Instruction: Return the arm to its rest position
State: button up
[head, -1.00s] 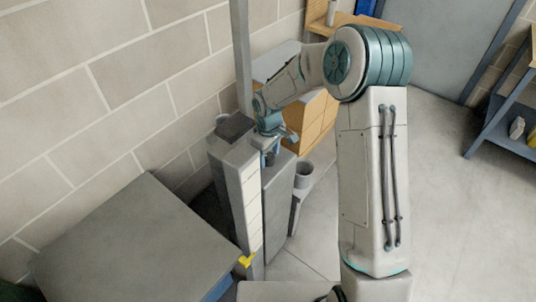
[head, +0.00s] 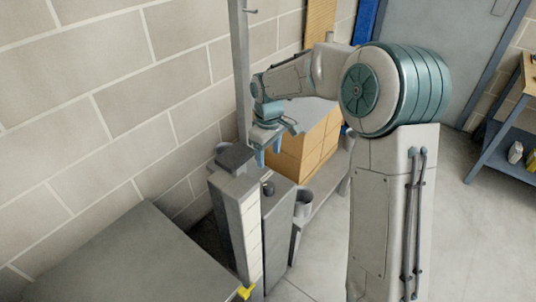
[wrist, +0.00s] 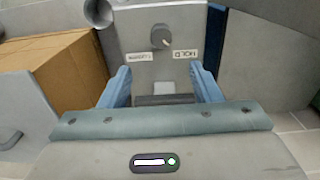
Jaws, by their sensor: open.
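My gripper (head: 268,155) hangs in the air above a grey pedestal (head: 280,215), its blue fingers pointing down. In the wrist view my gripper (wrist: 162,85) is open, with the two fingers apart and nothing between them. A dark round knob (head: 268,188) sits on the pedestal's top, below the fingers and apart from them. The knob also shows in the wrist view (wrist: 161,37), between two small labels; one appears to read HOLD and the other is too small to read. My arm is bent at the elbow and reaches to the left.
Cardboard boxes (head: 308,150) stand on a grey bench behind the pedestal. A grey upright post (head: 240,70) rises close to the gripper's left. A grey cabinet top (head: 135,260) is at the lower left. A blue shelf (head: 510,150) is at the right. Open floor (head: 465,235) lies between.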

jog(key=s+d+r+m+t+p, duration=0.1)
jog(key=s+d+r+m+p, duration=0.3)
jog(key=s+d+r, duration=0.6)
jog(key=s+d+r+m+t, duration=0.1)
jog(key=s+d+m, duration=0.1)
jog(key=s, duration=0.5)
jog(key=s+d+r+m, duration=0.1)
jog(key=s+d+m, duration=0.2)
jog(key=s, duration=0.5)
jog(key=shift+s+r+m+t+p, duration=0.15)
jog(key=shift+r+m+t+p, duration=0.25)
jog(key=shift+m, duration=0.5)
jog(key=shift+d+f, duration=0.1)
